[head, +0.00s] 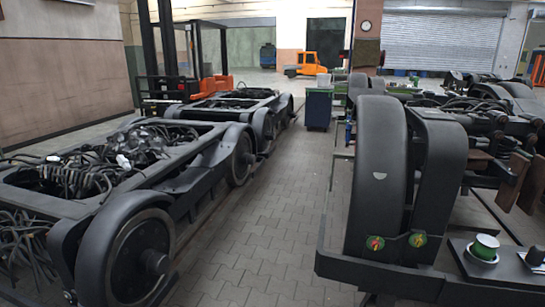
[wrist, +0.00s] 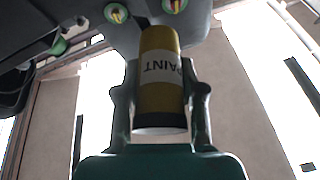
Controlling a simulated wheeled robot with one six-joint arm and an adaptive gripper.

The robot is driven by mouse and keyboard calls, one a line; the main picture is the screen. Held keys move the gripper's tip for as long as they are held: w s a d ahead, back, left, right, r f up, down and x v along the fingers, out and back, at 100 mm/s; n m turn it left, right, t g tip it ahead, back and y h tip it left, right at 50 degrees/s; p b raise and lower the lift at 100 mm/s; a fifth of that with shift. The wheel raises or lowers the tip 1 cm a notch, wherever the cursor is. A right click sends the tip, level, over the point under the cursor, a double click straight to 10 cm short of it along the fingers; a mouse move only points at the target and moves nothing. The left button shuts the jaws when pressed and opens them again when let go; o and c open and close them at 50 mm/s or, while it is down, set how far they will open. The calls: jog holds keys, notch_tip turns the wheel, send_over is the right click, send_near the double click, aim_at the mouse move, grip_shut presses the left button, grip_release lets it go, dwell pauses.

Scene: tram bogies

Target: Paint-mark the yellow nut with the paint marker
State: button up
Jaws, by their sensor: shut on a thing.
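In the wrist view my gripper (wrist: 160,98) is shut on the paint marker (wrist: 159,55), a yellow-brown cylinder with a white "PAINT" label and a dark band at its near end. Its far end points at a grey bogie part; I cannot tell whether they touch. Two round green fittings with yellow and red centres sit close beyond it, a left one (wrist: 118,13) and a right one (wrist: 173,5). In the head view the pair, left (head: 375,243) and right (head: 418,240), is low on the right bogie. My gripper is not visible there.
A green-and-white cup (head: 485,247) stands on a dark ledge (head: 460,263) at the lower right, beside a dark object on a pale base (head: 536,258). Black curved guards (head: 378,170) rise above the fittings. The paved aisle (head: 265,215) between the bogies is clear.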

jog(key=s+a+f+n+y, duration=0.1)
jog(key=s+a+f+y, duration=0.1)
jog(key=s+a+f, duration=0.3)
jog(key=s+a+f+n+y, duration=0.1)
jog(key=s+a+f+y, duration=0.2)
jog(key=a+f, duration=0.8)
jog(key=shift+s+a+f+n+t, duration=0.3)
jog(key=shift+s+f+n, duration=0.1)
jog(key=shift+s, duration=0.6)
jog(key=shift+d, duration=0.1)
